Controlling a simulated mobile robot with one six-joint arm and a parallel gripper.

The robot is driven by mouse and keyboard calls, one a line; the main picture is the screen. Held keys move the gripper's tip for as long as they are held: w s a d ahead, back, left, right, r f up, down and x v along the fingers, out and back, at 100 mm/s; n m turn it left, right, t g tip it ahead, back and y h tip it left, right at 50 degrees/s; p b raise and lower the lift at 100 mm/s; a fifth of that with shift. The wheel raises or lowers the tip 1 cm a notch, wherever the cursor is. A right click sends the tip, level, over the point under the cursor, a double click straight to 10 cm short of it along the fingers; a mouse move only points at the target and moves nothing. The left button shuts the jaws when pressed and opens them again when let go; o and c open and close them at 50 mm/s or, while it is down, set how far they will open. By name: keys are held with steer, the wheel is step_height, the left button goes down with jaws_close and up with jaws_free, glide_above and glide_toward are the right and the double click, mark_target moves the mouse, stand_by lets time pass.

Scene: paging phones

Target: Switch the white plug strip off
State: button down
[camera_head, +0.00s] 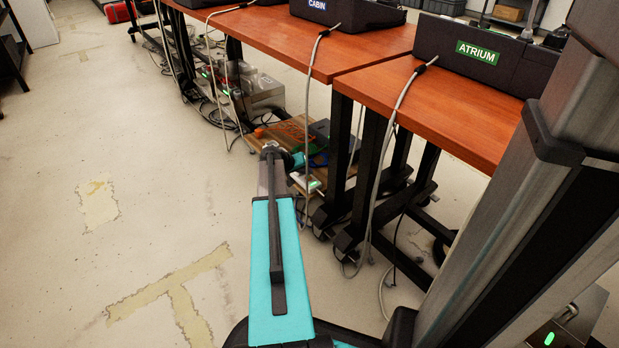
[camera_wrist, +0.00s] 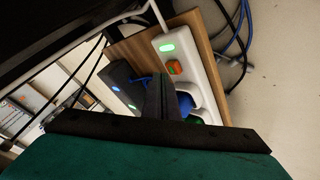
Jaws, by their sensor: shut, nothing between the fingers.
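The white plug strip (camera_wrist: 199,62) lies on a wooden board in the wrist view, running from upper left to lower right. It has a glowing green-white light (camera_wrist: 167,45) near its upper end and a small orange switch (camera_wrist: 174,68) below that. White, blue and green plugs sit in it farther down, partly hidden by my fingers. In the head view part of the white plug strip (camera_head: 305,181) shows with a green glow. My gripper (camera_wrist: 165,80) is shut and empty, its tips appearing just below the orange switch; I cannot tell whether they touch.
A dark strip (camera_wrist: 124,88) with bluish lights lies left of the white one on the wooden board (camera_wrist: 197,27). Blue and black cables lie nearby on the floor. Black table legs (camera_head: 366,165) and hanging grey cables stand close right of my arm. Open floor (camera_head: 100,150) is at left.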

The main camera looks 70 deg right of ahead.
steer(key=shift+f+b, duration=0.3)
steer(key=shift+f, duration=0.4)
stand_by(1.1)
steer(key=shift+r, duration=0.2)
steer(key=shift+r+p, duration=0.4)
steer(key=shift+r, duration=0.1)
steer(key=shift+r, duration=0.1)
step_height(320, 180, up, 6)
steer(key=p, duration=0.3)
stand_by(0.7)
steer(key=shift+w, duration=0.15)
stand_by(0.3)
